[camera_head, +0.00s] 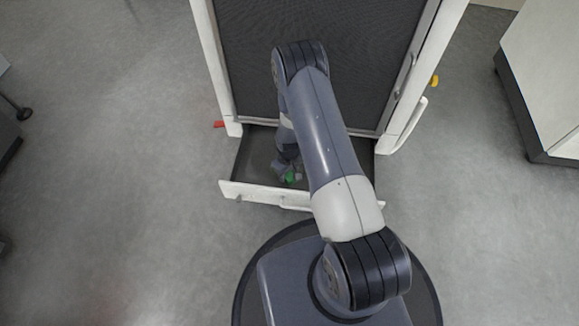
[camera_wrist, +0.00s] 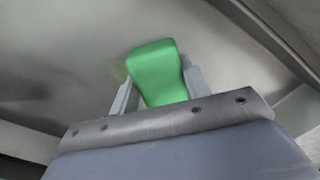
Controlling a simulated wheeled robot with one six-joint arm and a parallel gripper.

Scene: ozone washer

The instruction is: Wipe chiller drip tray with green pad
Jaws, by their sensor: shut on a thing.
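The green pad (camera_wrist: 158,75) is between the two fingers of my gripper (camera_wrist: 158,92) in the wrist view, and the gripper is shut on it. In the head view a small part of the green pad (camera_head: 289,177) shows at the end of my gripper (camera_head: 288,174), inside the drip tray. The drip tray (camera_head: 245,165) is a dark, pulled-out tray with a white front, low on the chiller (camera_head: 230,60). In the wrist view the grey metal tray floor (camera_wrist: 60,60) lies beyond the pad. I cannot tell whether the pad touches it. My arm hides the tray's right part.
A red piece (camera_head: 219,124) sticks out at the chiller's lower left and a yellow one (camera_head: 435,81) at its right. A white cabinet (camera_head: 545,70) stands at the right.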

